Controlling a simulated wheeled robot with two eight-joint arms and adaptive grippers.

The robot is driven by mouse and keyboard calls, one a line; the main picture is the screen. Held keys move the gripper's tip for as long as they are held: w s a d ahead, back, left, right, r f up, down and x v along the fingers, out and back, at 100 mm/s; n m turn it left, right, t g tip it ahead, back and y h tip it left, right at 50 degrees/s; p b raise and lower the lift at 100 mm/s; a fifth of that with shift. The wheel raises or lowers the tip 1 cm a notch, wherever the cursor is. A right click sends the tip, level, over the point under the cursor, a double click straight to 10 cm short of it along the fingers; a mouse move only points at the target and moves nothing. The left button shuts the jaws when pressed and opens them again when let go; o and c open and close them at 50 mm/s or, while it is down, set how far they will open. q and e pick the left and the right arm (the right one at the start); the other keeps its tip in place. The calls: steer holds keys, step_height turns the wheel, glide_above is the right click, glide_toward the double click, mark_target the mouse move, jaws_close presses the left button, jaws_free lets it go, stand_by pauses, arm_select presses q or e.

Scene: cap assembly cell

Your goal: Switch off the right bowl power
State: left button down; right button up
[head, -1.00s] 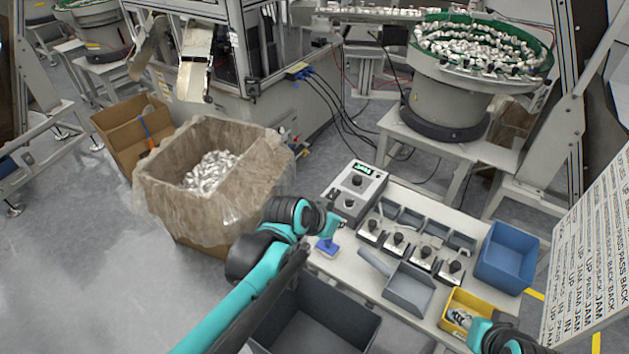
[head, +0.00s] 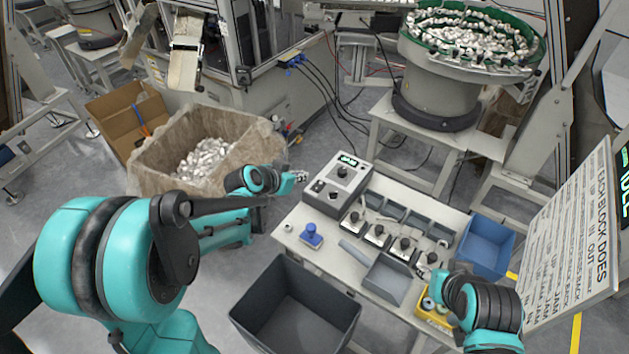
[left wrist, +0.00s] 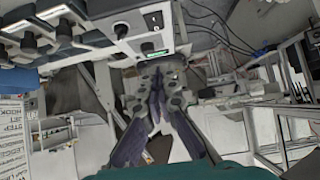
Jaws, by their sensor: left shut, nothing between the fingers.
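A grey control box (head: 338,185) with a lit green display and black knobs stands at the back left of the table; its display box also shows in the left wrist view (left wrist: 149,28). Which switch is the right bowl power I cannot tell. Several small grey units with black knobs (head: 376,230) stand in a row to its right. The right bowl feeder (head: 440,95) is full of small metallic parts. My left gripper (head: 300,176) is shut and empty, left of the control box and apart from it; its fingers (left wrist: 160,102) fill the wrist view's middle. My right gripper (head: 427,268) is by the yellow bin; its fingers are unclear.
A blue-handled tool (head: 311,236) stands on the table's left part. A blue bin (head: 487,246), a grey scoop tray (head: 388,280) and a yellow bin (head: 428,310) crowd the right. A dark crate (head: 293,308) and a lined carton (head: 150,170) stand beside the table.

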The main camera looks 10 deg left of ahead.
arm_select(q)
steer(key=b, duration=0.4)
glide_above(322, 181)
steer(key=s+a, duration=0.1)
steer(key=s, duration=0.2)
step_height(322, 181, down, 6)
steer(key=shift+s+a+f, duration=0.15)
steer(key=shift+f, duration=0.05)
steer(key=shift+w+f+b, duration=0.2)
steer(key=shift+f+b, duration=0.15)
steer(key=shift+f, duration=0.9)
steer(key=shift+w+f, duration=0.1)
steer(key=shift+f, duration=0.5)
steer(key=shift+f+b, duration=0.3)
steer(key=shift+b, duration=0.2)
steer(key=shift+w+d+r, duration=0.1)
steer(key=shift+w+d, duration=0.1)
